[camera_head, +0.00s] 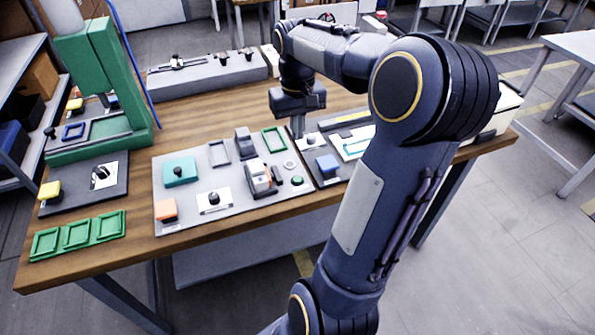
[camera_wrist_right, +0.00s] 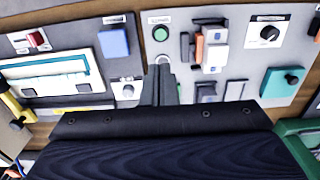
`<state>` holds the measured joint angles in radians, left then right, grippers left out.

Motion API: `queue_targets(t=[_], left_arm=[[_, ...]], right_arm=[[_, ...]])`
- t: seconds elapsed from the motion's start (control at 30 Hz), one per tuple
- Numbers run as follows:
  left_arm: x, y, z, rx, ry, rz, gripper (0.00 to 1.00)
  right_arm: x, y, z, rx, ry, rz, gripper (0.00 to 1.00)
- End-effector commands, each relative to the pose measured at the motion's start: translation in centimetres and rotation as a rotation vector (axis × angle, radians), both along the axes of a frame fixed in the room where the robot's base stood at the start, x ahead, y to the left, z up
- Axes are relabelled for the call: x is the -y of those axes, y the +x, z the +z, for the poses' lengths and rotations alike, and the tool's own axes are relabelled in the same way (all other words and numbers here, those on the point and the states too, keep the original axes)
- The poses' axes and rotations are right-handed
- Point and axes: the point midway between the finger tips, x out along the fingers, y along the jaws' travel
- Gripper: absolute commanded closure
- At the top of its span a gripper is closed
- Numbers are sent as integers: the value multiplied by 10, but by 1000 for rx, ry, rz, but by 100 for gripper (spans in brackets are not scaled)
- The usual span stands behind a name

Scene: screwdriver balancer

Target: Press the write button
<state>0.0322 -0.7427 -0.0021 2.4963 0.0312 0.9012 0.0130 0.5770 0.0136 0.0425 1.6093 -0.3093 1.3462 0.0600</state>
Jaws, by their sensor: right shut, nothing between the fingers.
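No label reading "write" is legible, so I cannot tell which control is the write button. On the workbench panels are a blue square button (camera_head: 327,163), a round green button (camera_head: 297,181), a teal block button (camera_head: 180,171) and an orange one (camera_head: 165,209). My right gripper (camera_head: 298,132) is shut and empty, pointing down over the back of the panels. In the right wrist view its fingers (camera_wrist_right: 161,75) end close to a small pale ring, below the green button (camera_wrist_right: 160,33) in the picture; contact cannot be told. The blue button (camera_wrist_right: 115,43) is left of the fingers. My left gripper is out of view.
A green press-like stand (camera_head: 100,85) rises at the left of the wooden table (camera_head: 140,190). Green frames (camera_head: 77,233) lie at its front left corner. A knob (camera_head: 214,198) and grey blocks (camera_head: 262,180) stand up from the middle panel. A grey strip lies behind.

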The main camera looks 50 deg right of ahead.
Motion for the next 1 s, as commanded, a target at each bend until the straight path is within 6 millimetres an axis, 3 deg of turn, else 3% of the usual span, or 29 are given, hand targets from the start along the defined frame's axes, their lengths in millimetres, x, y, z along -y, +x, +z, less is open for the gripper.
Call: queue_targets(t=[0.23, 0.7, 1.0], left_arm=[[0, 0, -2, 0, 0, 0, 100], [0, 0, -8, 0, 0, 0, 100], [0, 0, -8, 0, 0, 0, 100]], right_arm=[[-1, -1, -22, -4, 3, 1, 100], [-1, -1, -116, -4, 3, 2, 100], [-1, 0, -140, 1, 2, 1, 100]])
